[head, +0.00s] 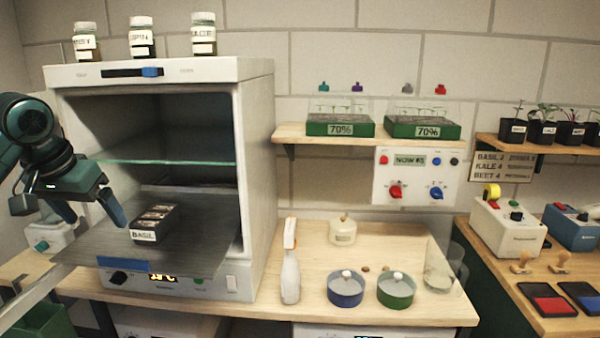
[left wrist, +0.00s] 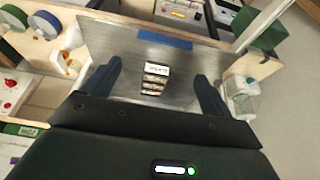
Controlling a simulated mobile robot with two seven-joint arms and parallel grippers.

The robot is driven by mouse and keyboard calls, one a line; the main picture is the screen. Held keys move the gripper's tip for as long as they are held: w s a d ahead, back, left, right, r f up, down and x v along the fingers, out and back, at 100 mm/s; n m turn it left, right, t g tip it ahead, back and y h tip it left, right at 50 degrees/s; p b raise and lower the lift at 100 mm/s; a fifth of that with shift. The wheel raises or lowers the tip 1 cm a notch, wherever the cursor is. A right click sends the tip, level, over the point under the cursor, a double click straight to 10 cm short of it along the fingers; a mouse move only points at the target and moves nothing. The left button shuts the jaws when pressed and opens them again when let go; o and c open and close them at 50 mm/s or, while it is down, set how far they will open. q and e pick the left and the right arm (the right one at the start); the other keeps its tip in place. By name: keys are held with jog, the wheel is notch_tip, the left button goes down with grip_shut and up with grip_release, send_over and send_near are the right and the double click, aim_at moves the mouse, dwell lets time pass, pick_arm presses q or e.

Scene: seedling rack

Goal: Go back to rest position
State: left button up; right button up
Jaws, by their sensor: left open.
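My left gripper (head: 95,212) is at the left in the head view, above the left part of the lowered oven-like door (head: 190,262) of the white cabinet. Its two blue fingers are apart with nothing between them. In the left wrist view the open fingers (left wrist: 158,85) frame a small black tray labelled BASIL (left wrist: 155,78), which lies beyond them on the grey door. In the head view the black BASIL tray (head: 153,224) sits on the door, to the right of the fingers and apart from them. My right gripper does not show.
The white cabinet (head: 258,150) stands open, with a glass shelf (head: 160,150) inside and several jars on top. A spray bottle (head: 290,270), a blue pot (head: 345,291) and a green pot (head: 396,292) stand on the bench to its right. Shelves with boxes and seedlings hang behind.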

pick_arm(q)
jog(key=s+d+f+m, duration=0.1)
jog(key=s+d+f, duration=0.2)
jog(key=d+f, duration=0.35)
jog(key=s+d+f+m, duration=0.1)
jog(key=s+d+f, duration=0.15)
jog(key=f, duration=0.75)
jog(key=s+d+f+m, duration=0.1)
jog(key=s+d+f, duration=0.3)
jog(key=f, duration=0.5)
jog(key=s+d+f+n+g, duration=0.1)
jog(key=s+f, duration=0.3)
jog(key=s, duration=0.6)
jog(key=s+d+f+n, duration=0.1)
jog(key=s+f, duration=0.4)
jog(key=s, duration=0.5)
jog(key=w+d+f+t+h, duration=0.2)
jog(key=w+d+f+t, duration=0.3)
jog(key=f, duration=0.4)
jog(key=shift+d+m+t, duration=0.15)
jog(key=shift+m+t, duration=0.25)
jog(key=shift+t, duration=0.3)
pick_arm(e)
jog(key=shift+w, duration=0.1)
pick_arm(q)
jog(key=shift+w, duration=0.1)
jog(key=shift+c, duration=0.4)
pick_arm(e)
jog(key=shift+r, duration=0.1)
